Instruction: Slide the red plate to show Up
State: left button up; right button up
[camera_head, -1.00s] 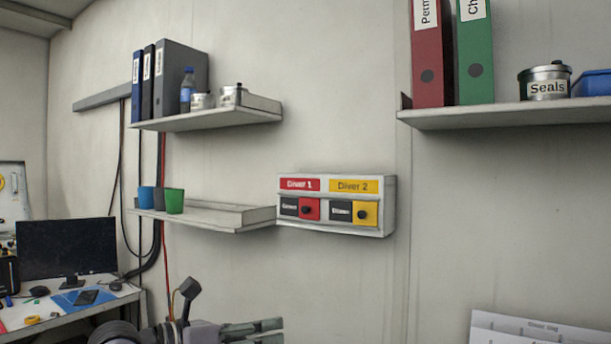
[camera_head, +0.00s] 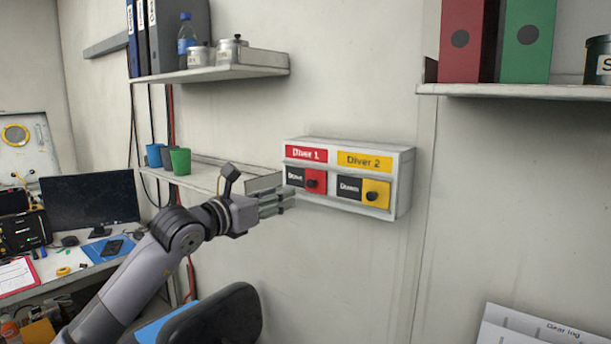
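A white panel box (camera_head: 403,190) on the wall carries a red "Diver 1" label (camera_head: 306,153) and a yellow "Diver 2" label (camera_head: 365,162). Under the red label is the red plate (camera_head: 320,175) with a black knob. It sits at the right of its slot, beside a dark field (camera_head: 295,177) whose small white word is too blurred to read. My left gripper (camera_head: 289,198) is just left of the panel's lower left corner, fingers pointing right towards it. It holds nothing that I can see; its finger gap is unclear. My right gripper is not in view.
A yellow plate (camera_head: 382,188) with a black knob sits under the yellow label. A lower shelf (camera_head: 215,178) with several cups is just behind and left of my gripper. Shelves with binders hang above. A chair back (camera_head: 235,315) stands below. The wall right of the panel is clear.

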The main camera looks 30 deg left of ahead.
aim_at(308, 184)
pick_arm(q)
jog(key=w+p, duration=0.1)
jog(key=w, duration=0.2)
jog(key=w+p, duration=0.2)
jog(key=w, duration=0.1)
jog(key=w+p, duration=0.1)
jog(key=w, duration=0.2)
jog(key=shift+d+r+p, duration=0.25)
jog(key=shift+d+p, duration=0.1)
jog(key=shift+p, duration=0.05)
jog(key=shift+w+d+f, duration=0.1)
jog(key=shift+w, duration=0.3)
jog(key=shift+c, duration=0.4)
grip_shut()
